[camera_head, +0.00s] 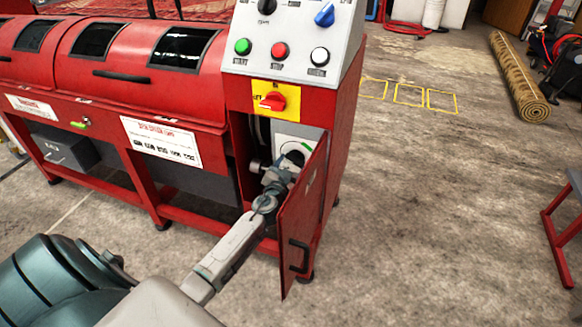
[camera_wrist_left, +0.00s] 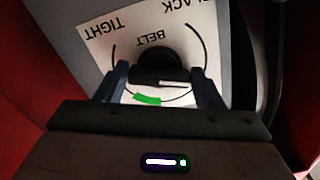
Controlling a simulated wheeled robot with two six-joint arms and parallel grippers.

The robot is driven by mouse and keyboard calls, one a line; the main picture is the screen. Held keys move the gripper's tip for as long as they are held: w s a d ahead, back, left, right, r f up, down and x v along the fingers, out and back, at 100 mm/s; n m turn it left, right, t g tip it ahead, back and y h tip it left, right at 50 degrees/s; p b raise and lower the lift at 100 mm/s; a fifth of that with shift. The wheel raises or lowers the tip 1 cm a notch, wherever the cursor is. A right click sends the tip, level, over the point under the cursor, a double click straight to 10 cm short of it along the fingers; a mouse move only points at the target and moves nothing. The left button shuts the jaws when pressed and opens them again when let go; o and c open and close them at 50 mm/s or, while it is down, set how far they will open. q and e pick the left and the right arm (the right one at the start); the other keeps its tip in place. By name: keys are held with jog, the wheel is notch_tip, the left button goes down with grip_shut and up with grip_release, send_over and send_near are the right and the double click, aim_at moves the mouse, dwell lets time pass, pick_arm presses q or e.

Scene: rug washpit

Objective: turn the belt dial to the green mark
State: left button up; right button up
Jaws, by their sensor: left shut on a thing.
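The belt dial (camera_wrist_left: 157,62) is a black round knob on a white card (camera_wrist_left: 101,40) marked BELT, TIGHT and SLACK, upside down in the left wrist view. Its white pointer line lies toward the right there. The green mark (camera_wrist_left: 147,99) is on the arc below the knob, left of the pointer's end. In the head view the card (camera_head: 286,143) shows inside the open cabinet, and the knob is mostly hidden by my gripper. My left gripper (camera_head: 285,172) reaches into the cabinet, its fingers (camera_wrist_left: 163,84) on both sides of the knob, shut on it. My right gripper is out of view.
The red cabinet door (camera_head: 300,215) stands open just right of my left arm. Above are a red switch on a yellow plate (camera_head: 289,96) and a sloped button panel (camera_head: 299,32). A rolled rug (camera_head: 519,78) lies at the right. The floor between is clear.

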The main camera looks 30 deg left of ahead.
pick_arm(q)
jog(key=m, duration=0.6)
jog(key=m+p, duration=0.1)
jog(key=m, duration=1.1)
jog(key=shift+s+a+r+m, duration=0.1)
jog(key=shift+a+r+m, duration=0.05)
jog(key=shift+r+m, duration=0.2)
jog(key=shift+m+p, duration=0.4)
jog(key=shift+m, duration=0.25)
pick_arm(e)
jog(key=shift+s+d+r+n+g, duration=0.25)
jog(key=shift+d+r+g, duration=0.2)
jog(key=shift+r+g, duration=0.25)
pick_arm(q)
jog(key=shift+m, duration=0.3)
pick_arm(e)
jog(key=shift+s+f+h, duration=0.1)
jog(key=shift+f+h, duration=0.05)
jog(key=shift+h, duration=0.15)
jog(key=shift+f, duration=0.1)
pick_arm(q)
jog(key=o, duration=1)
jog(key=shift+r, duration=0.1)
